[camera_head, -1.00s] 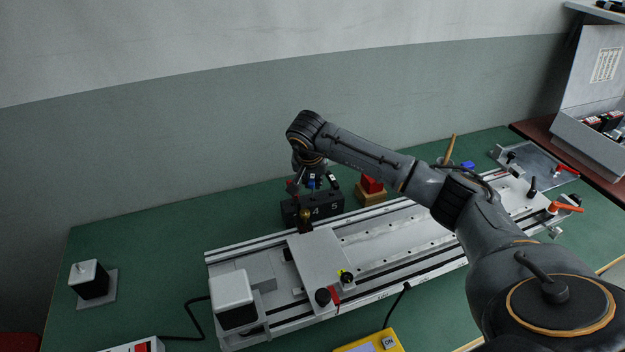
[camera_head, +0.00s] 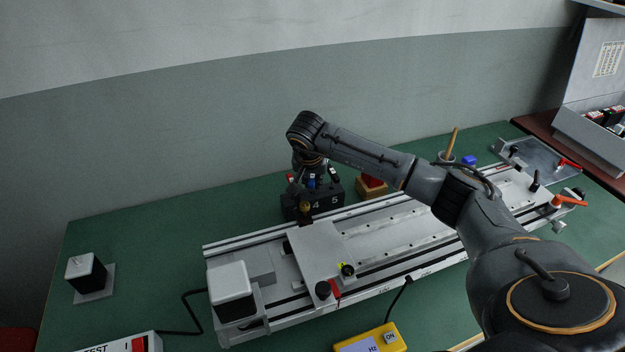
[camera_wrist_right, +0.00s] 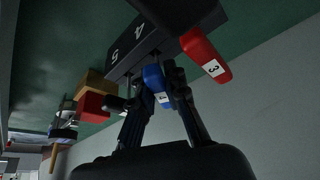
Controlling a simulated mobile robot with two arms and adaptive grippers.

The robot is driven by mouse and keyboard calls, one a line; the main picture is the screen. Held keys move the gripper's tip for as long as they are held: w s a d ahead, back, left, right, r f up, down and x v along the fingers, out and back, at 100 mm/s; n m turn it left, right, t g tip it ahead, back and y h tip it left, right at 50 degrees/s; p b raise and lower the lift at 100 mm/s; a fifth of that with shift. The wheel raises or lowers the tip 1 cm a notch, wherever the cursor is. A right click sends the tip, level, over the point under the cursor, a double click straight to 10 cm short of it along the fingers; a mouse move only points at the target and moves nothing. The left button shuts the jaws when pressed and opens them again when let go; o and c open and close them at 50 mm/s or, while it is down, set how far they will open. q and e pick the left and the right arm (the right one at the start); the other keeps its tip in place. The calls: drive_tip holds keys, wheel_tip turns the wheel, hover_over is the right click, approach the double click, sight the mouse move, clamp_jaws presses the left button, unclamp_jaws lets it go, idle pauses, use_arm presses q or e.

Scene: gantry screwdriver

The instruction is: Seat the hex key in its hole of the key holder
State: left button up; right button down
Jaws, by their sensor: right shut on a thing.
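The key holder (camera_head: 328,203) is a black block marked 4 and 5, on the green table behind the rail; it also shows in the wrist view (camera_wrist_right: 140,42). My right gripper (camera_head: 312,182) is over it, pointing down. In the wrist view, my right gripper (camera_wrist_right: 158,88) is shut on the blue-handled hex key marked 4 (camera_wrist_right: 155,80), close to the holder's top. The fingers hide its lower end, so I cannot tell how deep it sits. A red-handled key marked 3 (camera_wrist_right: 206,53) stands beside it.
A wooden block with a red top (camera_head: 371,187) stands just right of the holder. The long metal rail (camera_head: 400,235) with its carriage plate (camera_head: 318,258) lies in front. A black-and-white motor block (camera_head: 86,273) stands far left. The table left of the holder is clear.

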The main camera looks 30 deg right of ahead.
drive_tip(key=c, duration=1.3)
unclamp_jaws()
